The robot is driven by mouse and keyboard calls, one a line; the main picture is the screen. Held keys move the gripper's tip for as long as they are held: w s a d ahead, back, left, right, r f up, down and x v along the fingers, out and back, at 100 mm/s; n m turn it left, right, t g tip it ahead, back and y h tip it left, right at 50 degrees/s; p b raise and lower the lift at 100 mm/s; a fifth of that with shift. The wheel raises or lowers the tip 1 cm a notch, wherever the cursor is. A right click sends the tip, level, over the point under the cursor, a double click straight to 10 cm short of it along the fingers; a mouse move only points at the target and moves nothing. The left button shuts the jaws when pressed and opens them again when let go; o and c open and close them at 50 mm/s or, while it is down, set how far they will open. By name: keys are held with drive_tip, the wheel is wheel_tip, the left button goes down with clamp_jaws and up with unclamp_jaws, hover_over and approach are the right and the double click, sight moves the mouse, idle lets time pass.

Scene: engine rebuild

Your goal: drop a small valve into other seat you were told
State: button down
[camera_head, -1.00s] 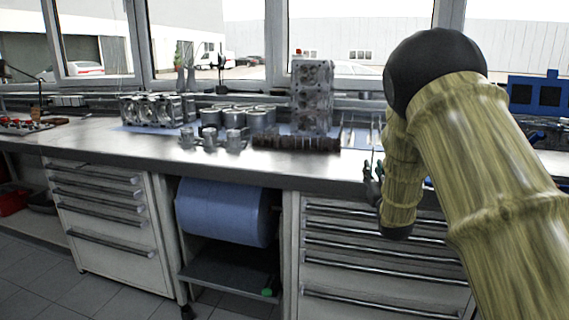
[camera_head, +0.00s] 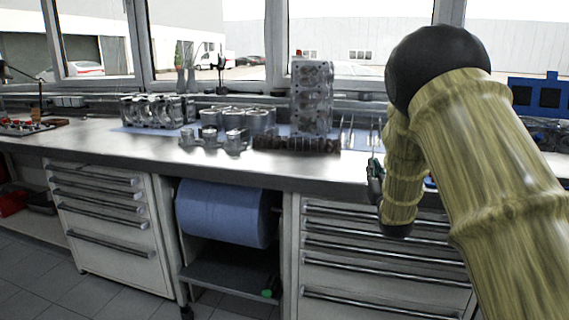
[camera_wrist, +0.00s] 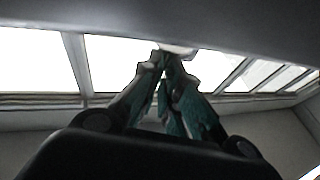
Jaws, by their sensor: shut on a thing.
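My gripper (camera_head: 374,165) is at the bench's front edge, left of my forearm, with its fingers pointing up. In the wrist view my gripper (camera_wrist: 172,56) has its fingers together at the tips, around a small pale thing (camera_wrist: 178,48). It looks like the end of a valve, but most of it is hidden. The cylinder head (camera_head: 312,97) stands upright on the bench, to the left of my gripper and farther back. Round openings show on its face; single seats are too small to tell. Several thin upright valves (camera_head: 351,134) stand to the right of the head.
The engine block (camera_head: 157,110) is at the left of the workbench (camera_head: 95,143). Cylindrical parts (camera_head: 234,137) and a dark toothed part (camera_head: 296,143) lie in front of the head. A blue holder (camera_head: 536,95) is behind my arm. The bench's front strip is mostly clear.

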wheel_tip(320, 180, up, 8)
drive_tip(key=p, duration=0.3)
drive_tip(key=shift+p, duration=0.3)
idle(0.4)
drive_tip(key=shift+f, duration=0.1)
drive_tip(key=s+a+r+p, duration=0.2)
drive_tip(key=s+r+p, duration=0.1)
drive_tip(key=s+r, duration=0.6)
drive_tip(key=shift+s+a+p, duration=0.35)
drive_tip(key=shift+a, duration=0.05)
idle(0.6)
drive_tip(key=shift+m, duration=0.3)
